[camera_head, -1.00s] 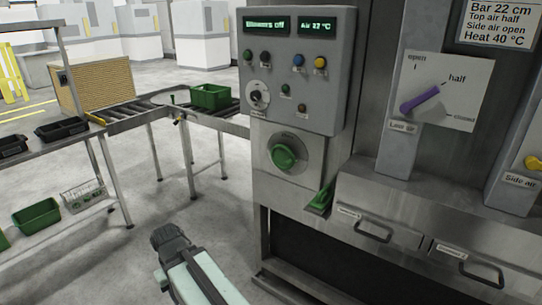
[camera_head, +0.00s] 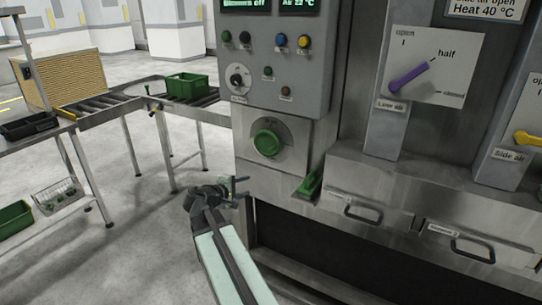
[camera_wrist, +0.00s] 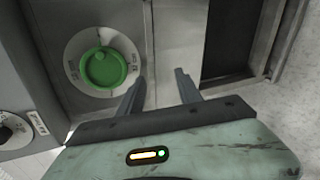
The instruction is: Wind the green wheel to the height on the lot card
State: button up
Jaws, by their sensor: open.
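The green wheel (camera_head: 267,144) is a round knob on a pale dial plate on the machine's front, below the grey control box. In the wrist view the green wheel (camera_wrist: 104,68) sits at upper left, with dial marks around it too small to read. My gripper (camera_head: 238,186) is below and left of the wheel in the head view. In the wrist view my gripper (camera_wrist: 160,85) has its two fingers apart, with nothing between them, right of the wheel and not touching it. The lot card (camera_head: 487,9) is cut off at the top; "Heat 40 °C" is legible.
A green sloped piece (camera_head: 312,184) juts out right of the wheel. Drawer handles (camera_head: 363,212) stick out farther right. A purple lever (camera_head: 408,77) and a yellow lever (camera_head: 528,138) stand above. A roller conveyor with a green crate (camera_head: 187,86) is at left. Floor between is clear.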

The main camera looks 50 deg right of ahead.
aim_at(270, 151)
jog(key=d+r+n+h, duration=0.1)
jog(key=d+r, duration=0.1)
jog(key=d, duration=0.3)
jog(key=w+d+r+n+t+h, duration=0.1)
jog(key=d+r+n, duration=0.1)
jog(key=d, duration=0.3)
jog(key=d+r+n+h, duration=0.1)
jog(key=d+r+h, duration=0.1)
jog(key=d, duration=0.4)
jog(key=shift+w+r+n+t, duration=0.15)
jog(key=shift+w+r, duration=0.05)
jog(key=shift+r, duration=0.25)
jog(key=shift+w+r+n+t, duration=0.15)
jog(key=shift+w+r, duration=0.05)
jog(key=shift+r, duration=0.25)
grip_shut()
